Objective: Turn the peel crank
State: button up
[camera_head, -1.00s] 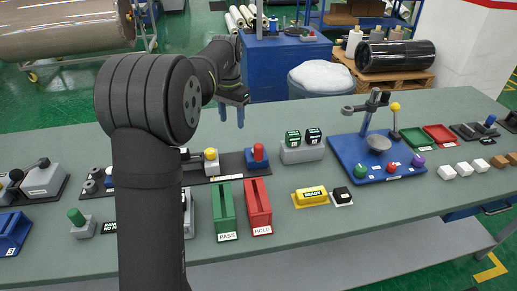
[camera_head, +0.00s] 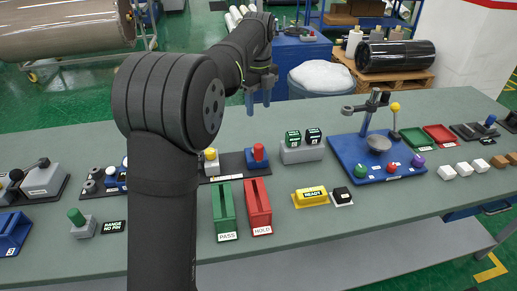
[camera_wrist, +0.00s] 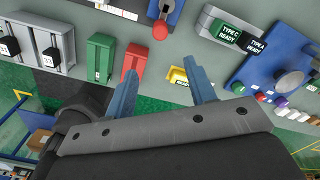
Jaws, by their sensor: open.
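No part in view is labelled as a peel crank. One candidate is a grey box with a black-knobbed arm (camera_head: 42,172) at the far left. Another is the upright lever with a yellow ball (camera_head: 395,118) on the blue base plate (camera_head: 345,150) at the right, beside a grey post and a metal bowl. My gripper (camera_head: 258,103) is open and empty, above the far part of the bench and apart from both. In the wrist view my gripper (camera_wrist: 162,78) has its blue fingers spread, with nothing between them.
A green PASS bin (camera_head: 224,212) and a red HOLD bin (camera_head: 258,205) stand mid-bench. A yellow READY block (camera_head: 311,196) lies right of them.

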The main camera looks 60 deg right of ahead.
aim_at(258, 145)
notch_tip(258, 145, down, 17)
jog(key=shift+f, duration=0.15)
dwell(0.4)
jog(key=c, duration=1)
